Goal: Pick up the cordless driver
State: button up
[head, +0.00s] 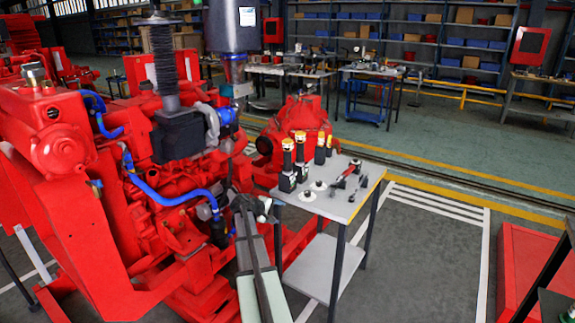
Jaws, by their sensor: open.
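Two upright black tools with orange-yellow tops and block-like bases, which look like cordless drivers, stand at the left edge of the small grey table (352,208). The nearer driver (287,168) is at the front left and the other driver (300,160) is just behind it. I cannot tell which one the task means. My gripper (264,207) is at the table's left front corner, to the left of and lower in the picture than the drivers. It is open, small in view, and apart from them; its fingers are hard to make out.
Two yellow-topped black items (320,152) stand behind the drivers. White discs (308,195) and a red-and-black tool (346,175) lie on the tabletop. A large red diesel engine (180,225) with blue hoses crowds the left. Open floor (420,255) lies to the right.

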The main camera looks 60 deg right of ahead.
jog(key=w+d+r+n+h, duration=0.4)
jog(key=w+d+r+n, duration=0.1)
jog(key=d+r+n, duration=0.25)
jog(key=n+t+h, duration=0.2)
jog(key=n+h, duration=0.1)
jog(key=n, duration=0.9)
send_near(290, 160)
jog(key=w+a+f, duration=0.1)
jog(key=w+f, duration=0.1)
jog(key=shift+s+d+r, duration=0.1)
jog(key=shift+d, duration=3.3)
jog(key=shift+s+d+r, duration=0.1)
jog(key=shift+d, duration=3.3)
jog(key=shift+c, duration=0.5)
grip_shut()
